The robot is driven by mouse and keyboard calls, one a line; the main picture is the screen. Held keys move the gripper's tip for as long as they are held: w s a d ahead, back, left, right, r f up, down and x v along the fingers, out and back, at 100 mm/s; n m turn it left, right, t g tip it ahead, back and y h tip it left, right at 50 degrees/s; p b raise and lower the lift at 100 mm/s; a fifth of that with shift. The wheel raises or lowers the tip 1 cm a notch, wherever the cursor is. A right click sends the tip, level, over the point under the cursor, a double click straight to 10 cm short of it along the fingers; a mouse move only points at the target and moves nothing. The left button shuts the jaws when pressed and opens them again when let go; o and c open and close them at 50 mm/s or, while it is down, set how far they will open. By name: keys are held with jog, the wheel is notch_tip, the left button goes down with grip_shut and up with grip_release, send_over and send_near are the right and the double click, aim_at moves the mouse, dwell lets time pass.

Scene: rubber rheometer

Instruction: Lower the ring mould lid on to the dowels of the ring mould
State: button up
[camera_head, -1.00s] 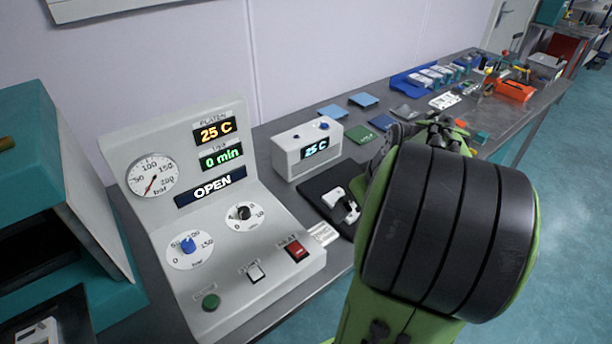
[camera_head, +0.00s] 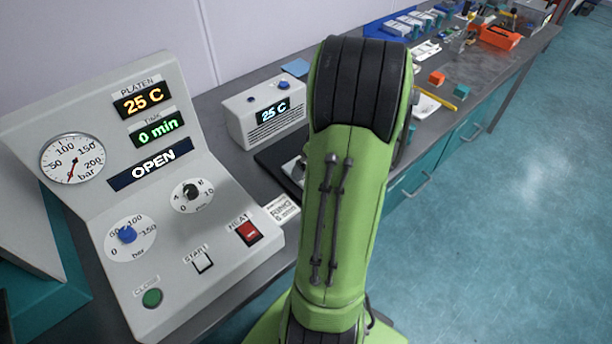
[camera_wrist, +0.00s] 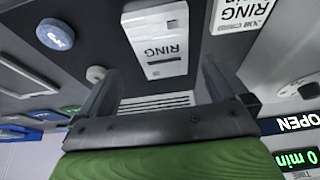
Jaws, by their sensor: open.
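In the wrist view a pale grey-white block lettered RING (camera_wrist: 157,30) lies on a dark surface, beyond and between the fingertips of my gripper (camera_wrist: 163,66). I cannot tell whether this block is the ring mould or its lid, and no dowels can be made out. My gripper's fingers are apart, with nothing held between them. In the head view my green arm hides the gripper and most of the black mat (camera_head: 277,160); only a small pale part shows at the arm's left edge.
The press console (camera_head: 165,205) reads 25 C, 0 min and OPEN. A white box (camera_head: 262,112) reading 25 C stands behind the mat. A RING card (camera_head: 282,210) lies in front. A round disc (camera_wrist: 55,34) lies beside the RING block.

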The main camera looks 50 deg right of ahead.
jog(key=x, duration=0.2)
jog(key=b+x, duration=0.1)
jog(key=x, duration=0.2)
jog(key=shift+s+a, duration=0.1)
jog(key=shift+a, duration=0.05)
jog(key=shift+r, duration=0.1)
jog(key=shift+c, duration=0.3)
jog(key=c, duration=1.2)
